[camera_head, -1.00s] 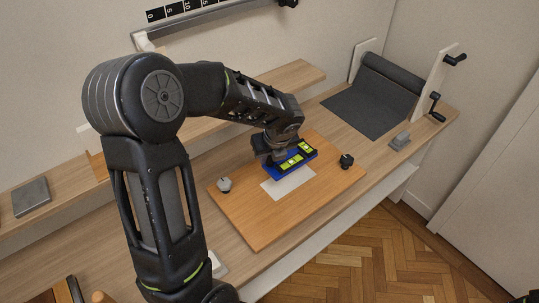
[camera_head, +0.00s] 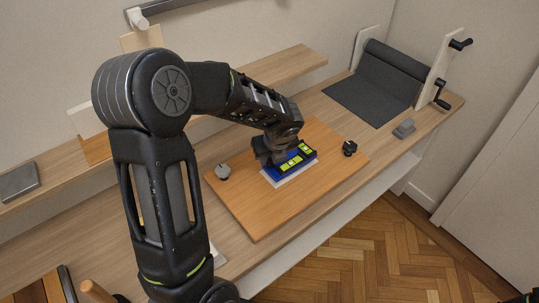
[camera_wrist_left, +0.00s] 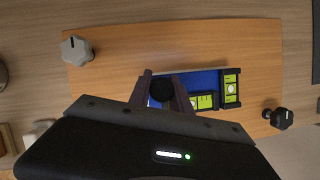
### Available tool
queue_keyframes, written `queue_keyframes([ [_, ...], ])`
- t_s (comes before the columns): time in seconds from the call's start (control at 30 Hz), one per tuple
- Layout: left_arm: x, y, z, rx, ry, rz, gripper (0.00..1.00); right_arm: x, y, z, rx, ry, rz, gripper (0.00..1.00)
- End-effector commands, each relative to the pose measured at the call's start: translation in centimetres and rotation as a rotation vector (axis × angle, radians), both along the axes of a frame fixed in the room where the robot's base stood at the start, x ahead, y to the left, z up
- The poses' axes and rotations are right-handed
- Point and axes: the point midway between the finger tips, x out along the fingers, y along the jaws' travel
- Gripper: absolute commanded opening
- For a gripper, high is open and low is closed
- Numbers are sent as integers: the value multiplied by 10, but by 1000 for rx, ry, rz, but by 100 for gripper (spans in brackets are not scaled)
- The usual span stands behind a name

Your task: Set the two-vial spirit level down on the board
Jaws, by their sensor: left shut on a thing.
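The two-vial spirit level (camera_head: 296,158) is blue with a black frame and yellow-green vials. My left gripper (camera_head: 272,154) is shut on it from above, and hides part of it. The level is over a pale rectangle (camera_head: 290,179) on the orange wooden board (camera_head: 245,215); a strip of the rectangle shows along its front side. I cannot tell whether the level touches the board. In the left wrist view the level's blue body (camera_wrist_left: 207,80) runs out to the right of the fingers (camera_wrist_left: 165,92).
A grey knob (camera_head: 222,172) stands at the board's left and a black knob (camera_head: 350,148) at its right. A dark roll with a mat (camera_head: 370,97), cranks and a grey block (camera_head: 404,128) are at the bench's far right. A raised shelf (camera_head: 298,66) runs behind.

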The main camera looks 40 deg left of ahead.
Motion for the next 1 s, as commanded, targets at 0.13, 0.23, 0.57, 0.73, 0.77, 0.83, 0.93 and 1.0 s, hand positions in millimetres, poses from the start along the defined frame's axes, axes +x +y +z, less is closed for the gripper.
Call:
queue_keyframes([
  [0.13, 0, 0, -10, 0, -1, 0, 0, 1, 0, -7, 2, -3, 0, 36],
  [0.23, 0, 0, -11, 0, -1, 0, 0, 1, 0, -8, 3, -3, 1, 36],
  [0.57, 0, 0, -12, 0, -2, 1, 0, 1, 0, -7, 2, -4, 1, 36],
  [0.73, 0, 0, -13, 0, -2, 1, 0, 1, 0, -8, 1, -4, 1, 36],
  [0.77, 0, 0, -13, 0, -2, 1, 0, 1, 0, -9, 1, -4, 1, 36],
  [0.83, 0, 0, -14, 0, -2, 1, 0, 1, 0, -10, 1, -4, 1, 36],
  [0.93, 0, 0, -16, 0, -2, 1, 0, 1, 0, -11, 1, -4, 1, 36],
  [1.0, 0, 0, -18, 0, -1, 0, 0, 1, 0, -12, 1, -4, 1, 36],
])
